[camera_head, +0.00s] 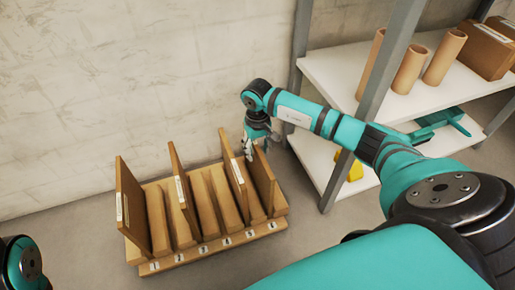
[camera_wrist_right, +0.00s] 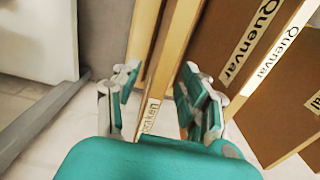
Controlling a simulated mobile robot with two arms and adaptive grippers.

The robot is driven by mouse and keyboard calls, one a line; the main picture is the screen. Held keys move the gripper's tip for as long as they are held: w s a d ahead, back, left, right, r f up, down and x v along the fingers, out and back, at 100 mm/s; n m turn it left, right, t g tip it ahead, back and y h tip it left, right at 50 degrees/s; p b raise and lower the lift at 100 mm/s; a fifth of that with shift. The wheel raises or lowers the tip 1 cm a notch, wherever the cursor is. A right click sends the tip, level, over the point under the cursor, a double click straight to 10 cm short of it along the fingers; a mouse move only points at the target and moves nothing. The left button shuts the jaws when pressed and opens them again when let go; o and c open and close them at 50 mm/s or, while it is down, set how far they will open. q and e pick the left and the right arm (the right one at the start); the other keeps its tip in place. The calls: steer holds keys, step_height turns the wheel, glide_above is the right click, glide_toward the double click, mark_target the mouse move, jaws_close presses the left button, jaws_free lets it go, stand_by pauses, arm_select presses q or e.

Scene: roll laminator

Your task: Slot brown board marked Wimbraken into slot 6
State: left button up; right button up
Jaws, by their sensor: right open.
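The brown board marked Wimbraken stands upright at the right end of the wooden rack (camera_head: 178,258), seemingly in slot 6. In the right wrist view its label (camera_wrist_right: 150,115) shows only the ending "raken". My right gripper (camera_head: 254,148) is at the top of the boards at that end. In the wrist view the right gripper's fingers (camera_wrist_right: 162,88) are open, one on each side of this board; I cannot tell whether they touch it. The slot 6 number (camera_head: 272,225) shows on the rack's front edge. My left gripper is out of view.
Other tall boards stand in the rack at the left end (camera_head: 130,205) and middle (camera_head: 182,190). Boards labelled Quenvar (camera_wrist_right: 250,45) stand close beside the right gripper. A white shelf (camera_head: 325,72) with cardboard tubes (camera_head: 444,58) is at the right; a wall is behind.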

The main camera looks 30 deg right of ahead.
step_height(320, 180, up, 8)
steer(key=shift+f, duration=0.25)
stand_by(0.6)
